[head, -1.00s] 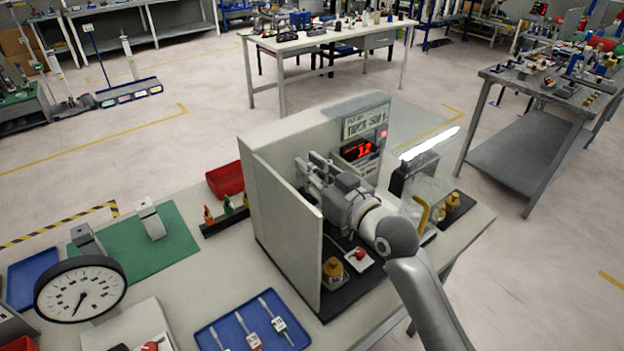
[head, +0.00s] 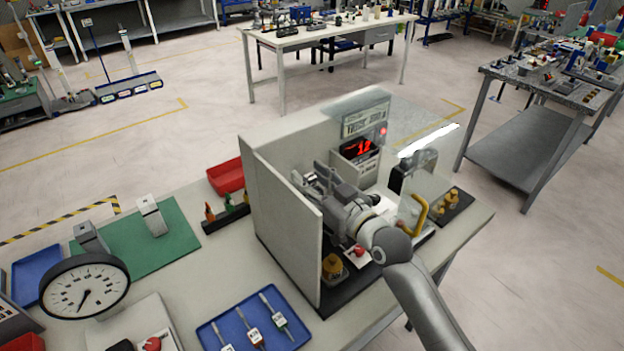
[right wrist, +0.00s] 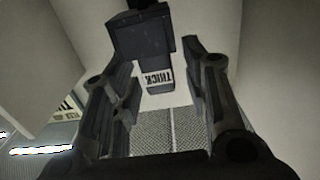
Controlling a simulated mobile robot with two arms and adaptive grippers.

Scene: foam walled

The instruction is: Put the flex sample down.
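My right gripper (head: 316,180) is inside the walled booth, above its floor. In the right wrist view its two dark fingers (right wrist: 165,95) stand wide apart, with nothing clearly gripped between them. Beyond the fingers is a dark block (right wrist: 143,38), and below it a white label (right wrist: 157,78) that seems to read THICK. I cannot tell whether these belong to the flex sample. Several thin pieces with tags (head: 278,318) lie in a blue tray (head: 212,326) at the front of the bench. My left gripper is not in view.
The booth's left wall (head: 287,225) stands close to my gripper. A red-digit display (head: 357,150) is at its back, and a yellow-handled clear part (head: 416,213) stands to the right. A dial gauge (head: 85,287), green mat (head: 140,244) and red bin (head: 226,176) are left.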

